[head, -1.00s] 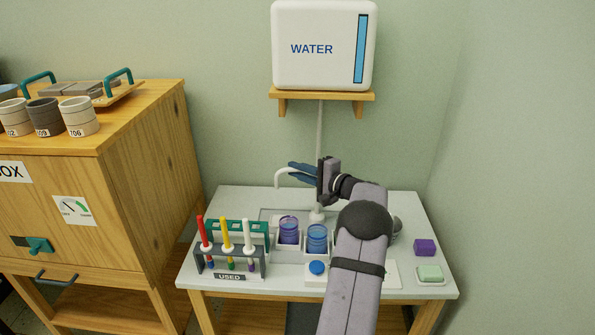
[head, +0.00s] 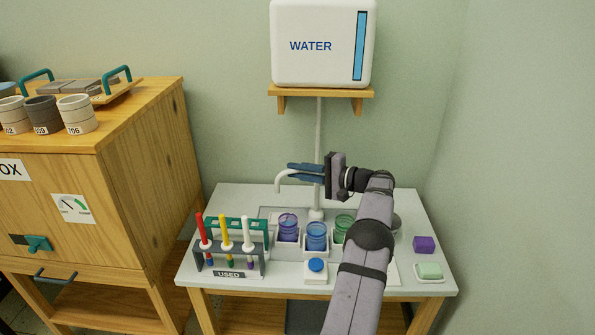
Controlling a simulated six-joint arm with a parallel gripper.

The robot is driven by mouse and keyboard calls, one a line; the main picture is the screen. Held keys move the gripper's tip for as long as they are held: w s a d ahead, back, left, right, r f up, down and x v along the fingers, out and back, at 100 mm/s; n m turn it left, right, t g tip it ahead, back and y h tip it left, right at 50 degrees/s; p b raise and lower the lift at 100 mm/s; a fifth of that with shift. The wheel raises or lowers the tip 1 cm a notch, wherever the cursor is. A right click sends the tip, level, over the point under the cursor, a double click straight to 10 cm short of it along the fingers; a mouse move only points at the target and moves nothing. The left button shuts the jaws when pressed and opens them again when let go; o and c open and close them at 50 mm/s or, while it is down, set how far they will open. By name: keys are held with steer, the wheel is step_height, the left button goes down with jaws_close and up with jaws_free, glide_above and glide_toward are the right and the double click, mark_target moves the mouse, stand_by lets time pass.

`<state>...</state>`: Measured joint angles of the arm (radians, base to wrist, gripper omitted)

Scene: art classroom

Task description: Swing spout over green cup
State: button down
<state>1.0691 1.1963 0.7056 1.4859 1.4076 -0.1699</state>
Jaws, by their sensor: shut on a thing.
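The white curved spout (head: 281,181) rises from the washstand and its tip points down at the left, behind and slightly left of the purple cup (head: 288,228). My gripper (head: 301,171) reaches in from the right and is shut on the spout's upper, horizontal part, which its dark blue fingers partly hide. The green cup (head: 342,229) stands at the right end of the cup row, partly hidden by my arm. The blue cup (head: 317,236) is between the purple and green ones. The spout tip is well left of the green cup.
A rack (head: 232,262) marked USED holds red, yellow and white brushes at the front left. A blue button (head: 316,265) sits before the cups. A purple block (head: 424,244) and a green soap (head: 430,270) lie at the right. The WATER tank (head: 312,46) is above.

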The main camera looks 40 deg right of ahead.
steer(key=shift+r, duration=0.1)
steer(key=c, duration=1.8)
jaws_free()
steer(key=shift+o, duration=0.2)
steer(key=f+v, duration=0.1)
steer(key=v, duration=0.6)
steer(key=shift+s+r, duration=0.15)
steer(key=shift+r, duration=0.35)
steer(key=shift+d, duration=0.1)
steer(key=shift+c, duration=0.2)
